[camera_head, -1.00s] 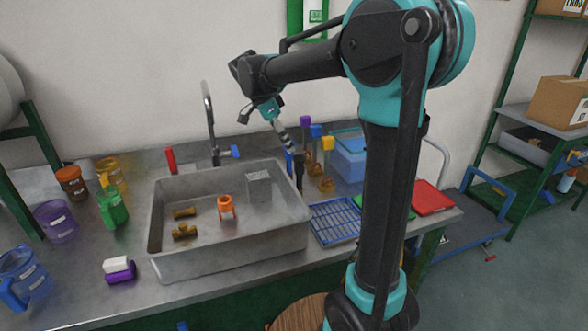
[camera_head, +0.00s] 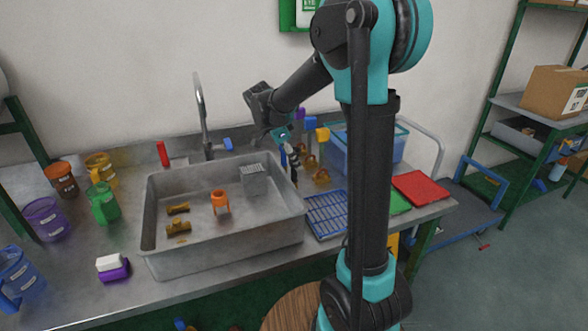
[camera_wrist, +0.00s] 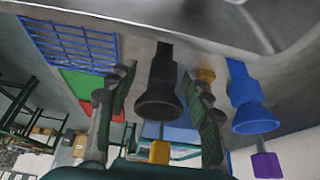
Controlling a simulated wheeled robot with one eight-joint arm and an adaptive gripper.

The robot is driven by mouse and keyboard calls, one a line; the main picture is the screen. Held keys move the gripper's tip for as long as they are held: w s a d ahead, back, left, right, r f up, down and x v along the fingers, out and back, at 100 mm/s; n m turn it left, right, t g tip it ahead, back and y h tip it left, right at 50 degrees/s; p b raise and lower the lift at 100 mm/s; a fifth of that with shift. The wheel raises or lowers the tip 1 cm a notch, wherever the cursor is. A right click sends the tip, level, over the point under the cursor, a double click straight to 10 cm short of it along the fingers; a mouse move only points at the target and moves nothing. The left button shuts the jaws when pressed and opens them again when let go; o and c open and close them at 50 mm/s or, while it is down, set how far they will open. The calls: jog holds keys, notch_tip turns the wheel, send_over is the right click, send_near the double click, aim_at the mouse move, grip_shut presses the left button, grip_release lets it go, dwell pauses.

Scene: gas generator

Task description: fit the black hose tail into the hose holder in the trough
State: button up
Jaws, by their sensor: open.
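The black hose tail (camera_wrist: 163,75) shows in the wrist view between the two fingers of my gripper (camera_wrist: 159,88). Its flared end faces the camera. The fingers are open, with a gap on each side of it. In the head view my gripper (camera_head: 291,152) points down just right of the trough's back right corner, and largely hides the hose tail. The grey trough (camera_head: 215,255) holds an orange legged stand (camera_head: 220,200) and a grey block with a ridged top (camera_head: 254,181). I cannot tell which of these is the hose holder.
A blue hose tail (camera_wrist: 245,95) stands beside my right finger in the wrist view. Yellow-topped (camera_head: 322,135) and other coloured-topped pieces stand behind my gripper. Brass fittings (camera_head: 178,228) lie in the trough. A blue rack (camera_head: 328,213) lies right of it; a tap (camera_head: 202,115) stands behind.

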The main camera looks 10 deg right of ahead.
aim_at(294, 171)
jog(key=x, duration=0.5)
jog(key=shift+w, duration=0.1)
grip_shut()
